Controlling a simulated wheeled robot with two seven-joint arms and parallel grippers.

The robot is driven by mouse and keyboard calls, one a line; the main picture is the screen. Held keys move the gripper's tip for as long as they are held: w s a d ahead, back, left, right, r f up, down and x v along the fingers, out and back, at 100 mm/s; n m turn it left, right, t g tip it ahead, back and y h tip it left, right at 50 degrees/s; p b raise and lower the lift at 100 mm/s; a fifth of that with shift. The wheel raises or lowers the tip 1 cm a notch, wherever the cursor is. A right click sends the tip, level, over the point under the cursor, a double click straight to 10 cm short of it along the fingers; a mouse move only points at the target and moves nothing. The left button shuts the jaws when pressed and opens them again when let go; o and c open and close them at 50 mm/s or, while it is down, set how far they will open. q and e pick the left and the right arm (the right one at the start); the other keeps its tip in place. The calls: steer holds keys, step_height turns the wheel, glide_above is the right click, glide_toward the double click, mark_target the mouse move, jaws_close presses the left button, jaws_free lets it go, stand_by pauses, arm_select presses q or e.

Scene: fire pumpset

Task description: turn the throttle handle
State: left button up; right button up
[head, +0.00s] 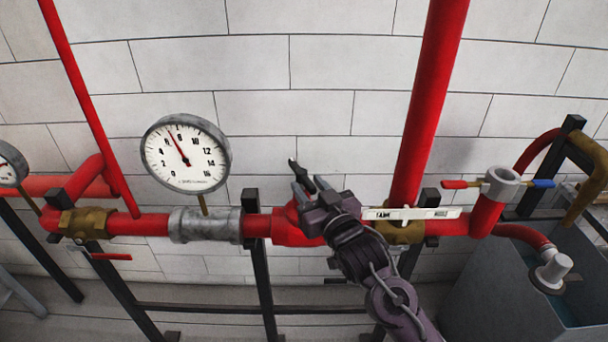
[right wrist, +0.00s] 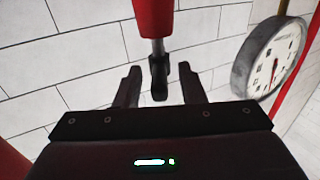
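A black handle (head: 299,174) on a short grey stem comes off the red pipe fitting (head: 290,228) in the middle of the pipe run. It also shows in the right wrist view (right wrist: 159,80), hanging below a red body. My right gripper (head: 305,188) is at this handle. In the right wrist view the two fingers (right wrist: 159,86) stand apart, one on each side of the handle, with a gap on both sides. The gripper hides part of the fitting. My left gripper is in neither view.
A long white lever (head: 430,213) lies over a brass valve right of my gripper. A vertical red pipe (head: 425,110) rises behind it. A pressure gauge (head: 186,153) stands to the left. A valve with red and blue handles (head: 500,184) and a grey tank (head: 500,290) are at right.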

mark_target(304, 180)
steer(key=shift+p+x, duration=0.35)
steer(key=shift+x, duration=1.25)
steer(key=shift+c, duration=0.2)
jaws_close()
